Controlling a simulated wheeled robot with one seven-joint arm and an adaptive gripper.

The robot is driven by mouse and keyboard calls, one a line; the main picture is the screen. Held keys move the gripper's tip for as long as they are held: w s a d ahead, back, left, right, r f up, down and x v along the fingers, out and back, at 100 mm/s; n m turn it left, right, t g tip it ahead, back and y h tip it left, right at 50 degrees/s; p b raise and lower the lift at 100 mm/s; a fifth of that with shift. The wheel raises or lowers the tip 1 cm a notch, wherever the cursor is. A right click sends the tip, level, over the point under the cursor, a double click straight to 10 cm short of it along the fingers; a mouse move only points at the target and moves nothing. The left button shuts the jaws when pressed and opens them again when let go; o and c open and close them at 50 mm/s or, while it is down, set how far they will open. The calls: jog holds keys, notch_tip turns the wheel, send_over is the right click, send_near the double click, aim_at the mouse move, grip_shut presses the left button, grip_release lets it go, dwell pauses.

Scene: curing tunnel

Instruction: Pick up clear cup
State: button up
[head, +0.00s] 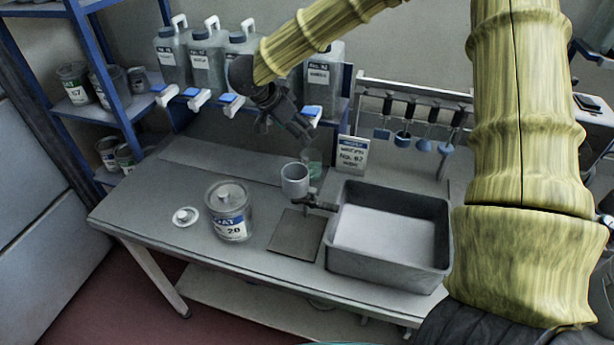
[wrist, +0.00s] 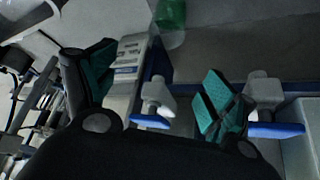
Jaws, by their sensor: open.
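The clear cup (head: 314,169) is a small, greenish, see-through cup on the table, behind and right of a grey cup (head: 295,181) that partly hides it. In the wrist view a green see-through cup (wrist: 171,14) shows at the top edge, cut off by the frame. My gripper (head: 284,126) hangs above the back of the table, up and left of the clear cup and apart from it. In the wrist view my gripper (wrist: 160,88) is open, with its teal pads wide apart and nothing held between them.
A labelled can (head: 230,226), a loose lid (head: 185,216) and a flat dark plate (head: 296,236) lie on the table. A deep grey tray (head: 388,275) stands right. A sign (head: 351,157) stands close behind the clear cup. Jugs with blue-levered taps (head: 208,62) line the back.

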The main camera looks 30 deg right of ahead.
jog(key=shift+a+f+b+x, duration=0.4)
jog(key=shift+a+b+x, duration=0.2)
jog(key=shift+x, duration=2.25)
jog(key=shift+a+f+b+x, duration=0.35)
jog(key=shift+a+b+x, duration=0.25)
jog(key=shift+x, duration=2.2)
jog(key=shift+a+f+b+x, duration=0.4)
jog(key=shift+a+b+x, duration=0.2)
jog(key=shift+x, duration=2.25)
jog(key=c, duration=1.3)
jog(key=shift+o, duration=0.2)
jog(key=shift+a+r, duration=0.1)
jog(key=shift+a, duration=0.05)
